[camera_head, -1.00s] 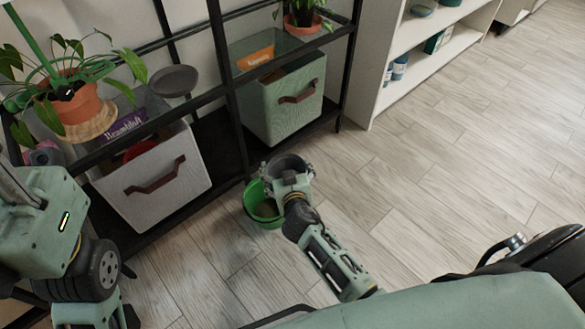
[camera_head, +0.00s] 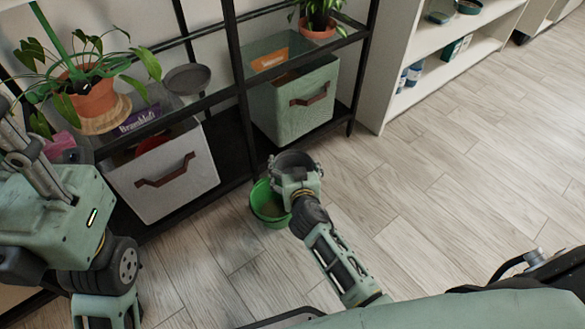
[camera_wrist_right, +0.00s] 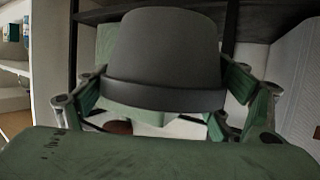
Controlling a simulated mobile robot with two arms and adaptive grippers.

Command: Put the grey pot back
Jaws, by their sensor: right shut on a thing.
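The dark grey pot (camera_wrist_right: 160,55) fills the middle of the right wrist view, with its wide rim band nearest the camera. My right gripper (camera_wrist_right: 165,105) is shut on it, with green fingers on both sides of the rim. In the head view the pot (camera_head: 294,162) shows as a dark round shape at the end of my right gripper (camera_head: 296,180). It is in front of the shelf rack, beside and partly over a green bucket.
The green bucket (camera_head: 268,208) stands on the floor, partly hidden by my gripper. The black rack holds a grey fabric bin (camera_head: 190,200), a green bin (camera_head: 285,120), a potted plant (camera_head: 97,100) and a grey dish (camera_head: 188,78). Open wooden floor (camera_head: 440,180) lies to the right.

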